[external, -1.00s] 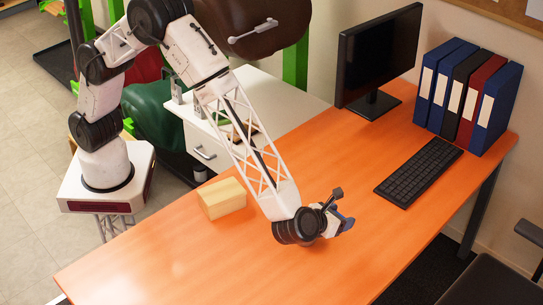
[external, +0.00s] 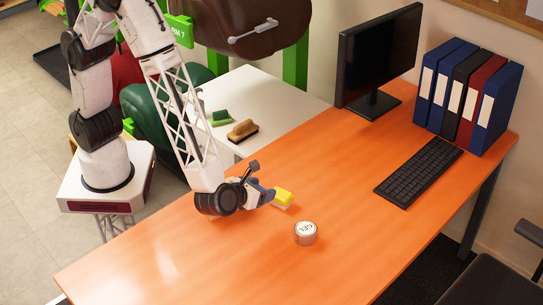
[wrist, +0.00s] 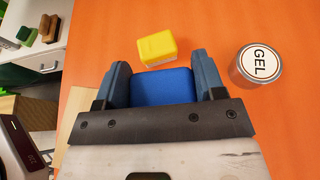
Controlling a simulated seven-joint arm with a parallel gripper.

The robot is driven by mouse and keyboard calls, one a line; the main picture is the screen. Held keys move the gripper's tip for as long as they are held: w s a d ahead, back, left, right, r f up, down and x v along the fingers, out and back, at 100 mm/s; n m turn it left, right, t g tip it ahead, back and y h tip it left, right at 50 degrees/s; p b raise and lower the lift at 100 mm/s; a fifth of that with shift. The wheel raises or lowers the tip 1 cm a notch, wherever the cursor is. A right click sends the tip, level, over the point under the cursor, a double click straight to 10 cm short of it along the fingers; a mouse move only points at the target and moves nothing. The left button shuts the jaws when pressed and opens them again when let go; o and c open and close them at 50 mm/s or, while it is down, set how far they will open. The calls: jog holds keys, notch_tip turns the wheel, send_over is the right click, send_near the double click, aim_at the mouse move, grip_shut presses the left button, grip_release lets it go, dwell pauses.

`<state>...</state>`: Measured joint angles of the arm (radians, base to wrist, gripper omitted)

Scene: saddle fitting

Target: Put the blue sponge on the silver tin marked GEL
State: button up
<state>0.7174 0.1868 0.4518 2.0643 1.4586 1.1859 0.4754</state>
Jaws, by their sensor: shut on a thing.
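The blue sponge (wrist: 162,87) sits between the two fingers of my gripper (wrist: 160,66) in the wrist view. My gripper is shut on it. In the external view my gripper (external: 265,193) is over the orange desk, and I cannot tell the sponge from the blue fingers there. The silver tin marked GEL (external: 306,234) stands upright on the desk, right of and nearer the camera than my gripper. It also shows at the upper right of the wrist view (wrist: 257,65), apart from the fingers, with nothing on its lid.
A yellow sponge (wrist: 157,46) lies on the desk just beyond my fingertips, also in the external view (external: 283,198). A keyboard (external: 418,171), a monitor (external: 375,55) and binders (external: 468,95) stand farther right. Brushes (external: 243,130) lie on the white cabinet. The front desk is clear.

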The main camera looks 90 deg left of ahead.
jog(key=shift+s+a, duration=0.2)
jog(key=shift+s, duration=0.15)
jog(key=shift+w, duration=0.15)
send_over(309, 229)
jog(key=shift+s+a+f, duration=0.2)
jog(key=shift+s+f, duration=0.15)
jog(key=shift+f, duration=0.35)
dwell(0.4)
jog(key=shift+w+d, duration=0.15)
jog(key=shift+w, duration=0.1)
jog(key=shift+w+f, duration=0.2)
jog(key=shift+f, duration=1.6)
jog(key=shift+f, duration=0.15)
jog(key=o, duration=0.9)
